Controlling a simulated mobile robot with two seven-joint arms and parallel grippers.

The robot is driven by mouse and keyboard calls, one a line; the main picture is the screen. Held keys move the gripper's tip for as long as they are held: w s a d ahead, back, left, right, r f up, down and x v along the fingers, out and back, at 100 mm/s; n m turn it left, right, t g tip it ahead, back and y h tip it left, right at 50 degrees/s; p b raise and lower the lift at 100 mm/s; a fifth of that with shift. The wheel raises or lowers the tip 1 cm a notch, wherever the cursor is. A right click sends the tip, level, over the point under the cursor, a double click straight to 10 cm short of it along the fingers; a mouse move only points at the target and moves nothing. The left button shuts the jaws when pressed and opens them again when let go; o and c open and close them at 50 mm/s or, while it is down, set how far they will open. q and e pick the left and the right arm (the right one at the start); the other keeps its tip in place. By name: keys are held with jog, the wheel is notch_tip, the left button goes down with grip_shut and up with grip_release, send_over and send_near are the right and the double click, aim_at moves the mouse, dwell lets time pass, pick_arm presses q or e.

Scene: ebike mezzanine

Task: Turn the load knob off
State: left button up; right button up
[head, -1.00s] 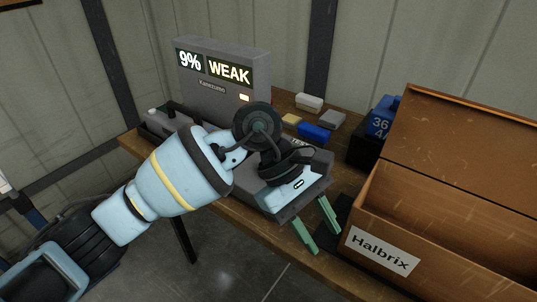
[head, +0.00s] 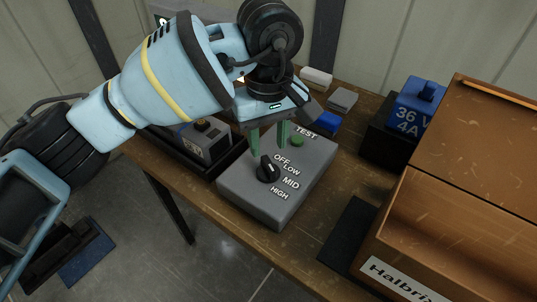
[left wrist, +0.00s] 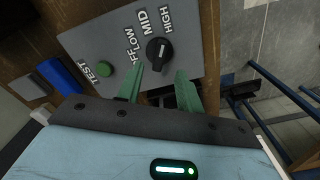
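The grey load box (head: 245,205) sits on the wooden bench, with a black load knob (head: 268,169) on its top. Labels OFF, LOW, MID and HIGH curve around the knob's right side; I cannot tell for certain which one it points at. A green TEST button (head: 297,141) sits behind it. My left gripper (head: 269,146) is open and empty, its green fingers just behind the knob in the head view. In the left wrist view the knob (left wrist: 159,54) lies beyond the gap between the fingertips (left wrist: 157,76). My right gripper is not in view.
A brown Halbrix box (head: 440,215) stands on the right. A blue 36 V battery (head: 416,103) sits on a black base behind. A grey unit in a black tray (head: 207,139) is left of the load box. Small blocks (head: 341,100) lie at the back.

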aim_at(268, 163)
pick_arm(q)
jog(key=shift+f, duration=2.6)
jog(key=shift+c, duration=0.5)
grip_shut()
